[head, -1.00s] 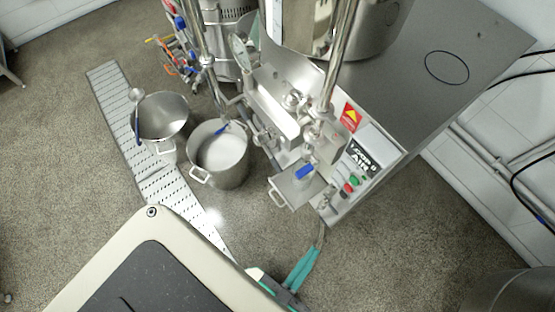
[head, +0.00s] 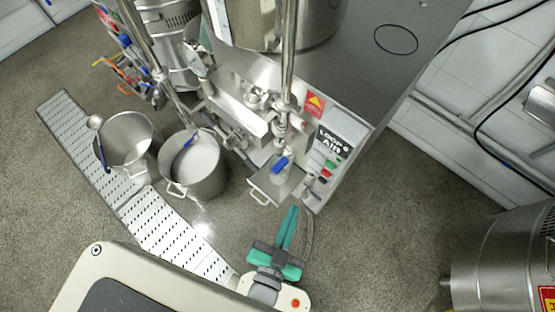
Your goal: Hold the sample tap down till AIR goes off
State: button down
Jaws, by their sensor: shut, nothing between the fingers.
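The sample tap with its blue lever (head: 281,163) is on the front of the steel mill, above a small drip tray (head: 277,188) with a white handle. The black panel marked LOOP and AIR (head: 332,143) is to its right; whether AIR is lit is too small to tell. My gripper (head: 293,210) has teal fingers, shut and empty. It points up the picture toward the drip tray, below and right of it in the picture, and appears apart from the tap.
Green and red buttons (head: 326,172) sit below the panel. Two steel pots, one empty (head: 128,140) and one with white liquid (head: 195,165), stand left, by a perforated floor drain (head: 150,222). A steel vessel (head: 505,255) stands at lower right. Floor between is open.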

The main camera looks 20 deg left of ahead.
jog(key=w+a+r+m+t+y, duration=0.1)
jog(key=w+a+r+y, duration=0.3)
jog(key=w+a+r, duration=0.5)
jog(key=w+a+r+t+y, duration=0.1)
jog(key=w+a+r+y, duration=0.5)
jog(key=w, duration=0.5)
jog(key=s+a+r+n+g+y, duration=0.1)
jog(key=a+r+n+g+y, duration=0.4)
jog(key=a, duration=0.4)
jog(key=s+a+r+n+g+y, duration=0.1)
jog(key=a+r+n+g+y, duration=0.1)
jog(key=a+r+n+g, duration=0.6)
jog(key=s+d+f+n+g+h, duration=0.2)
jog(key=f+n+h, duration=0.1)
jog(key=f+h, duration=0.15)
jog(key=s+d+f+n+g+h, duration=0.2)
jog(key=f+h, duration=0.2)
jog(key=f, duration=0.2)
jog(key=d+f+h, duration=0.2)
jog(key=d+h, duration=0.2)
jog(key=d, duration=0.5)
jog(key=d+f+g+h, duration=0.1)
jog(key=d+f+h, duration=0.2)
jog(key=d, duration=0.7)
jog(key=shift+w+f+h, duration=0.25)
jog(key=shift+f+h, duration=0.1)
jog(key=shift+h, duration=0.4)
